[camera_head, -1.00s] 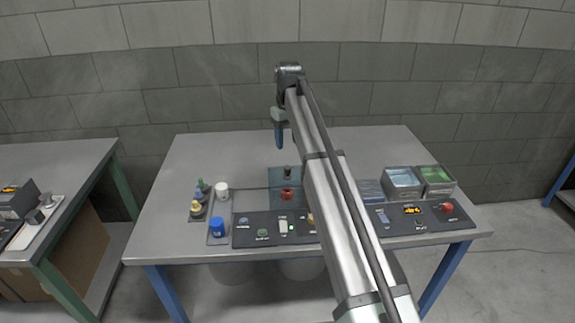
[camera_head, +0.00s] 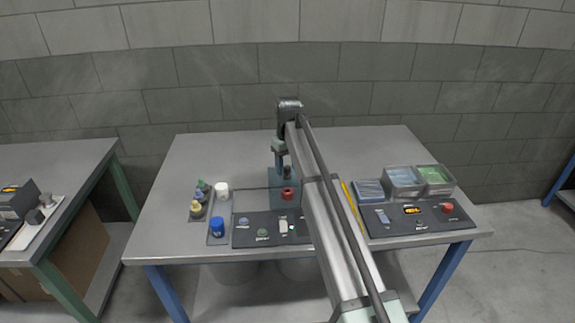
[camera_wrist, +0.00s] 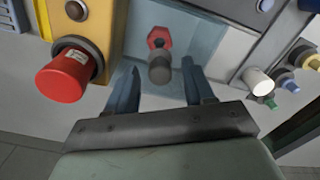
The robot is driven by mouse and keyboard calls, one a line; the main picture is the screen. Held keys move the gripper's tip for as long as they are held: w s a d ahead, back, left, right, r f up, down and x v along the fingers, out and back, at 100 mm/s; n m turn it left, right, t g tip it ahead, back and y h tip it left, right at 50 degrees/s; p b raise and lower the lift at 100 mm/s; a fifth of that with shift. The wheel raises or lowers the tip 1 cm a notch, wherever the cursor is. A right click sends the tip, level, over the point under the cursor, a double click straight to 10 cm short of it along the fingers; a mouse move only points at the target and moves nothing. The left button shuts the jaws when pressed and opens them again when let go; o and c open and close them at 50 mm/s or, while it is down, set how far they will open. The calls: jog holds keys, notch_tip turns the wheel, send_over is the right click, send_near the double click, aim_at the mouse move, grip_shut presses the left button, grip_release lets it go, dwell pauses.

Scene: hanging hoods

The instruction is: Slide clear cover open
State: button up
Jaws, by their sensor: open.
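The clear cover (camera_head: 274,180) is a bluish see-through panel on the table, and it also shows in the wrist view (camera_wrist: 195,50). A dark grey knob (camera_wrist: 160,70) stands on it, and the knob shows in the head view (camera_head: 287,172). A red part (camera_head: 287,193) is just in front of the knob and also shows in the wrist view (camera_wrist: 159,37). My gripper (camera_head: 281,164) points down at the cover, open. In the wrist view its blue fingers (camera_wrist: 160,76) appear on either side of the knob, with gaps; depth is hard to judge.
A dark control panel (camera_head: 262,233) lies in front. Blue (camera_head: 217,226) and white (camera_head: 222,189) cylinders and small bottles (camera_head: 199,200) stand left. Bins (camera_head: 404,183) stand right. The table's back is clear.

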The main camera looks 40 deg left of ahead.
jog(key=shift+c, duration=0.2)
grip_shut()
jog(key=shift+a, duration=0.1)
